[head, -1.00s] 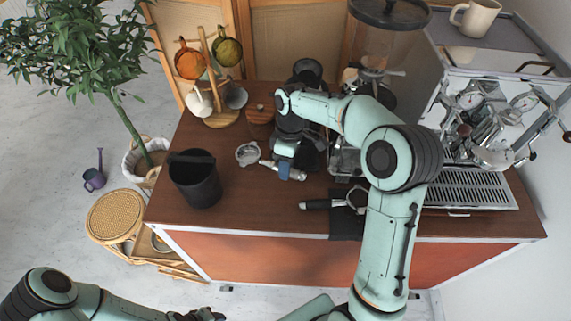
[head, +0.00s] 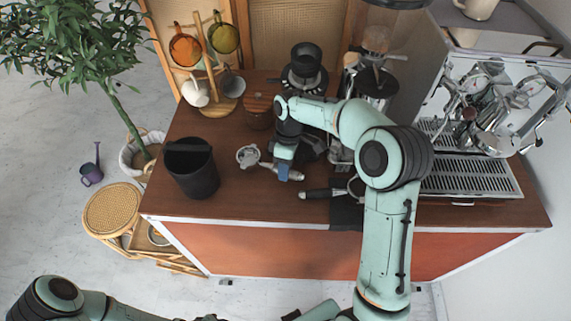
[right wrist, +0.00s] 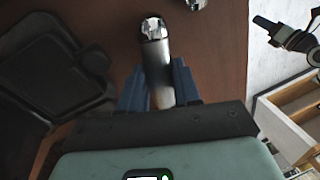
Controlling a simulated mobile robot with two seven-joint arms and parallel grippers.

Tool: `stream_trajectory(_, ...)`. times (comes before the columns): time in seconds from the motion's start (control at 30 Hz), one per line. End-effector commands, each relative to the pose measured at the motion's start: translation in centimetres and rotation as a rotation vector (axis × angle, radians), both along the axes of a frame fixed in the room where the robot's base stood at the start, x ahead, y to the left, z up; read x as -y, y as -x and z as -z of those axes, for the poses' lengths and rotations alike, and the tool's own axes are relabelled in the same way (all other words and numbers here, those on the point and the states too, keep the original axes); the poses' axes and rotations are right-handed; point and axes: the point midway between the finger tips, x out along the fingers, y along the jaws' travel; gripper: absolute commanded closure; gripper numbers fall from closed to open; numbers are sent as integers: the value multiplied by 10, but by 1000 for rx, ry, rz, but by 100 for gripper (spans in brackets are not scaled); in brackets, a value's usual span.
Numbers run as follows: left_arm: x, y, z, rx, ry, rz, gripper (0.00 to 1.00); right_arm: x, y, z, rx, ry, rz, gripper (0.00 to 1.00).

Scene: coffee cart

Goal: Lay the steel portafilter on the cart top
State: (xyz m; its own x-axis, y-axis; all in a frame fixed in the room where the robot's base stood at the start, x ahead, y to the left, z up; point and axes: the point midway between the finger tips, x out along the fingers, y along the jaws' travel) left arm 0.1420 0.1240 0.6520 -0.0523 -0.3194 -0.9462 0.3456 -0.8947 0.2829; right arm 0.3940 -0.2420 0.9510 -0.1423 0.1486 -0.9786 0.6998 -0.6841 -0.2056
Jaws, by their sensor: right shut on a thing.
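The steel portafilter (head: 248,155) is over the left-middle of the brown cart top (head: 240,205) in the head view, its round basket to the left and its handle to the right. My right gripper (head: 284,172) is shut on its steel handle. In the right wrist view the handle (right wrist: 154,65) sits between the blue fingers of my right gripper (right wrist: 160,88). The basket is hidden there. I cannot tell whether the portafilter touches the wood. My left gripper (head: 208,317) is only partly in view at the bottom edge, away from the cart.
A black bin (head: 192,170) stands left of the portafilter. A black-handled portafilter (head: 318,193) lies on a dark mat (head: 346,213) to the right. Behind are a mug tree (head: 214,75), a wooden-topped canister (head: 258,112) and a grinder (head: 375,75). The front-left wood is clear.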

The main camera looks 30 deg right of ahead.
Motion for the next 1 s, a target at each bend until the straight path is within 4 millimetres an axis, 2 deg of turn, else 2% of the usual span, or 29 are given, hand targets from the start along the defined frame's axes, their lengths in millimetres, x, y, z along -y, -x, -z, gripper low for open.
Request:
stream_trajectory(0.33, 0, 1, 2, -1, 0, 0, 57, 0, -2, 1, 5, -1, 0, 100)
stream_trajectory(0.37, 0, 1, 2, -1, 0, 0, 57, 0, -2, 1, 5, -1, 0, 64)
stream_trajectory(0.43, 0, 1, 2, -1, 0, 0, 57, 0, -2, 2, 5, -1, 0, 42)
stream_trajectory(0.47, 0, 1, 2, -1, 0, 0, 57, 0, -1, 2, 5, -1, 0, 38)
stream_trajectory(0.67, 0, 1, 2, -1, 0, 0, 57, 0, -1, 2, 3, 0, 0, 38)
stream_trajectory(0.7, 0, 1, 2, -1, 0, 0, 57, 0, 0, 4, -1, 1, 0, 25)
stream_trajectory(0.77, 0, 1, 2, -1, 0, 0, 57, 0, 0, 4, -1, 1, 0, 5)
stream_trajectory(0.8, 0, 1, 2, -1, 0, 0, 57, 0, 0, 3, -1, 1, 0, 0)
stream_trajectory(1.0, 0, 1, 2, -1, 0, 0, 57, 0, 0, 3, 1, 1, 0, 0)
